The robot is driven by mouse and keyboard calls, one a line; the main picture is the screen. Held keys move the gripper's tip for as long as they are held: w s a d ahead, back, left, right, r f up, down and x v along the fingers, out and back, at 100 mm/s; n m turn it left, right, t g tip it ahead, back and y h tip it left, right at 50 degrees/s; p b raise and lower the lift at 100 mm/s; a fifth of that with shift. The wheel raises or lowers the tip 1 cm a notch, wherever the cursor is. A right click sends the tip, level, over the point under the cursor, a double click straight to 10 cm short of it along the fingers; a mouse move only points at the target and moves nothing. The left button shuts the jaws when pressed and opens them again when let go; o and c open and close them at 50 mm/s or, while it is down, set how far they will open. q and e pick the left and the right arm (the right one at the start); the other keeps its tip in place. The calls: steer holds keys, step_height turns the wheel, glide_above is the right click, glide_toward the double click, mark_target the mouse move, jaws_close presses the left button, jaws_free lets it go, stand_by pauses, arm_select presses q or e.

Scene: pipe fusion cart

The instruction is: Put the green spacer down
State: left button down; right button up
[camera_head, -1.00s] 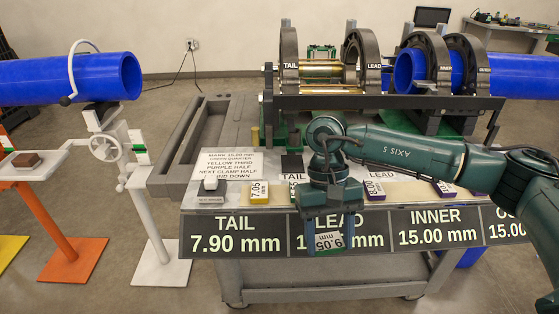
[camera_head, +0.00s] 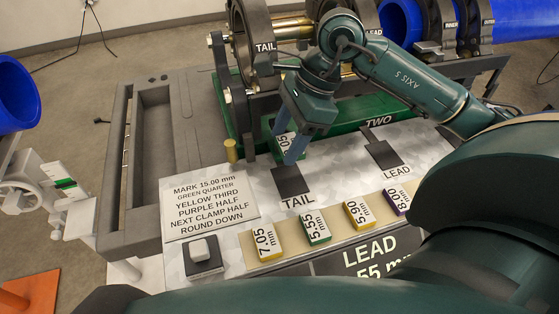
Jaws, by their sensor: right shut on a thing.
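My right gripper (camera_head: 289,147) is shut on the green spacer (camera_head: 284,142), a green-edged block with a pale number label partly hidden by the fingers. It is over the cart's light top, just behind the black square pad marked TAIL (camera_head: 290,181). I cannot tell whether the spacer touches anything below. A second black pad (camera_head: 383,153), marked LEAD, lies bare to the right. Another green spacer (camera_head: 314,228), labelled 5.55 mm, lies in the front row. My left gripper is not in view.
The front row also holds yellow spacers (camera_head: 267,242) (camera_head: 358,214) and a purple one (camera_head: 396,202). An instruction card (camera_head: 210,204) and a white button (camera_head: 200,249) are at left. The TAIL clamp ring (camera_head: 250,50) stands behind, and a short brass post (camera_head: 231,150) is left of the gripper.

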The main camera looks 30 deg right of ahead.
glide_above(280, 182)
steer(key=d, duration=0.1)
steer(key=f, duration=0.4)
steer(key=shift+s+d+f, duration=0.15)
steer(key=shift+s+d, duration=0.05)
steer(key=shift+s, duration=0.1)
steer(key=shift+w+f, duration=0.1)
steer(key=shift+f, duration=1.9)
steer(key=shift+f, duration=0.15)
steer(key=o, duration=0.5)
steer(key=shift+o, duration=0.9)
